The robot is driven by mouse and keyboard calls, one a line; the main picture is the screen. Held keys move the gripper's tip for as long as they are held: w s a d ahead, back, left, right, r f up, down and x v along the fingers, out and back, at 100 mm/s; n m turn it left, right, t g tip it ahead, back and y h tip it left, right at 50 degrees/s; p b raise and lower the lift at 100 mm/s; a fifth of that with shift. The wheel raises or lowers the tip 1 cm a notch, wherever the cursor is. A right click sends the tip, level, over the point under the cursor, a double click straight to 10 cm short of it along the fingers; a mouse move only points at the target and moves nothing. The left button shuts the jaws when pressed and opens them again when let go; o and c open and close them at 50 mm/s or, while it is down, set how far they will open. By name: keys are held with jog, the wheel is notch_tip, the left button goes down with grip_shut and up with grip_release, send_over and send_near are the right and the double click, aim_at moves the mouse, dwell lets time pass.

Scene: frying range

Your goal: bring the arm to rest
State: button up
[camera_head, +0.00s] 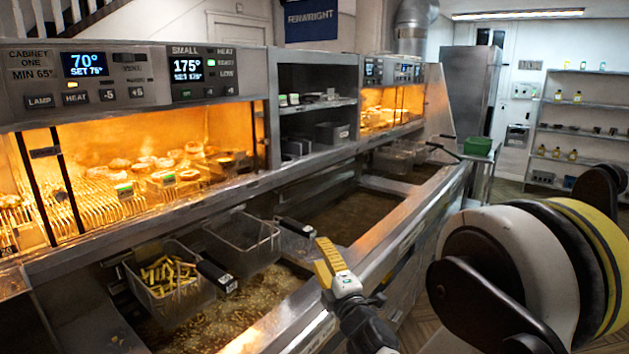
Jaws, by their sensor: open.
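My gripper (334,265) shows near the lower middle, over the front edge of the frying range (395,240). It is open, and I see nothing held in it. One yellow finger stands up plainly; the other is hard to make out. My arm's large white, yellow and black joint (510,270) fills the lower right. The gripper is to the right of a wire basket of chips (170,292) and appears apart from its black handle (217,276).
An emptier basket (240,245) hangs beside the chips over bubbling oil (225,310). A lit heated cabinet (85,150) with food runs along the back. A green tub (478,146) stands on a far table. Wall shelves (580,130) hold bottles. Floor shows at right.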

jog(key=s+d+m+g+h+b, duration=0.1)
jog(key=s+d+m+g+h, duration=0.2)
jog(key=d+m, duration=0.35)
jog(key=s+d+m+g+h+b, duration=0.1)
jog(key=s+d+m+h+b, duration=0.1)
jog(key=s+d+m+h, duration=0.45)
jog(key=s+d+f+m+g+y+b, duration=0.1)
jog(key=s+d+f+m+g, duration=0.1)
jog(key=s, duration=0.8)
jog(key=s+d+f+m+g+y, duration=0.1)
jog(key=s+f+m+g, duration=0.4)
jog(key=s, duration=0.6)
notch_tip(320, 180, down, 2)
jog(key=shift+s+d+f+m+b, duration=0.15)
jog(key=shift+d+m+b, duration=0.25)
jog(key=shift+m, duration=0.4)
